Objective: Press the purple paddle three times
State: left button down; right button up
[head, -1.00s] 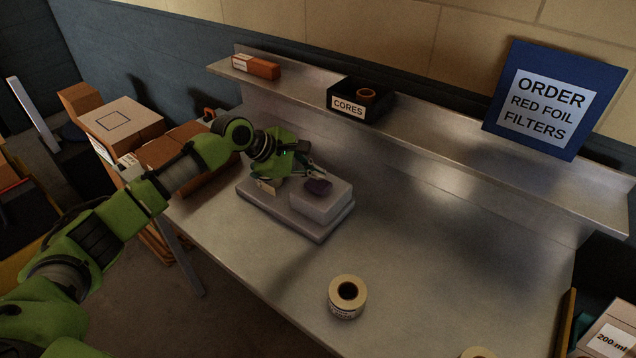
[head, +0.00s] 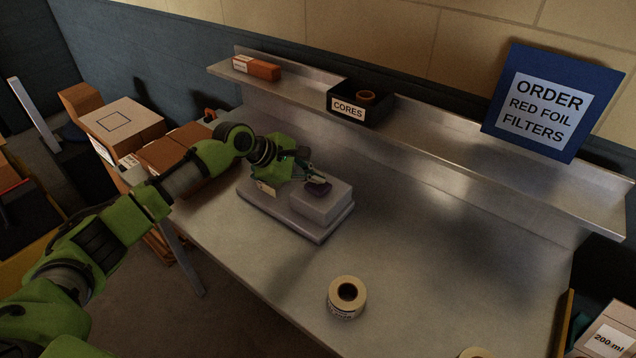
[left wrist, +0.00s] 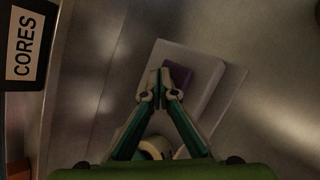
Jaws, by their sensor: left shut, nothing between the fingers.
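The purple paddle (head: 319,188) sits on top of a pale block-shaped machine (head: 326,207) on the metal bench. It also shows in the left wrist view (left wrist: 180,72), just past my fingertips and partly hidden by them. My left gripper (head: 318,180) is shut and empty, with its fingertips over the paddle. In the left wrist view the closed fingertips (left wrist: 168,92) overlap the paddle's near edge. I cannot tell whether they touch it. My right gripper is not in view.
A tape roll (head: 346,297) stands on the bench front. A black CORES bin (head: 360,100) and an orange box (head: 256,68) sit on the back shelf. Cartons (head: 122,122) stand left of the bench.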

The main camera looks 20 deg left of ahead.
aim_at(315, 186)
pick_arm(q)
jog(key=shift+s+f, duration=0.1)
jog(key=shift+f, duration=0.85)
dwell(1.0)
jog(key=shift+r+p, duration=1.25)
jog(key=shift+p, duration=0.25)
jog(key=shift+r, duration=0.15)
notch_tip(315, 186, up, 5)
jog(key=p, duration=0.6)
dwell(1.2)
